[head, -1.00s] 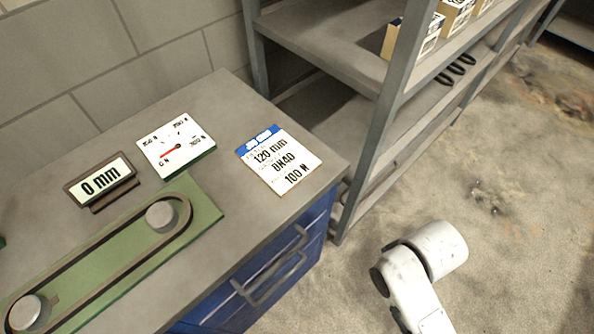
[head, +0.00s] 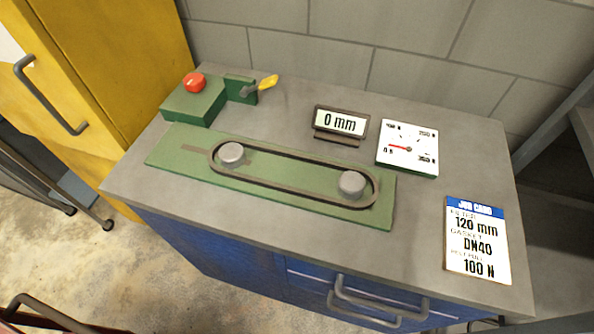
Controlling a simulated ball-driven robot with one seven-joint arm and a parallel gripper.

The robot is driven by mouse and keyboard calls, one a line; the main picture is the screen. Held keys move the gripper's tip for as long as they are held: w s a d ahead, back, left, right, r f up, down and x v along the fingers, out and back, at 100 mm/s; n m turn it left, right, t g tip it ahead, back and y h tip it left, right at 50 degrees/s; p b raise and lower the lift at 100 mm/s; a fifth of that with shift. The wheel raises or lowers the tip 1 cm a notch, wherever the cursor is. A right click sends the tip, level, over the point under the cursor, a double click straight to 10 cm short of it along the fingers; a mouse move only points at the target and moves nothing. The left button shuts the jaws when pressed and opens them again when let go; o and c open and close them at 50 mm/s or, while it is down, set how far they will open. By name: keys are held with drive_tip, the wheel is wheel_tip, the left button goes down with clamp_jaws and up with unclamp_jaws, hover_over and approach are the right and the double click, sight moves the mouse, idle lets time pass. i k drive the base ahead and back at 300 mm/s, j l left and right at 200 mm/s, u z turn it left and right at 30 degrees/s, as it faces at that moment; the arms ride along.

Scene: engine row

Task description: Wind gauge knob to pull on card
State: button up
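On the grey bench top, a job card (head: 478,240) lies at the right and reads 120 mm, DN40 and 100 N. The white gauge (head: 408,148) has a dial with a red needle pointing left, near the low end of its scale. A display (head: 340,123) beside it reads 0 mm. A green belt rig (head: 290,186) carries a dark belt around two grey pulleys, left (head: 232,153) and right (head: 352,183). A yellow-handled knob (head: 267,82) sits on a green block at the back left. My gripper is not in view.
A red button (head: 194,82) tops a green box (head: 192,104) at the bench's back left. A yellow cabinet (head: 110,70) stands left of the bench. Blue drawers with grey handles (head: 378,303) are below the front edge. A wall runs behind.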

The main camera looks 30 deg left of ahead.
sight(194, 83)
drive_tip(key=u, duration=1.25)
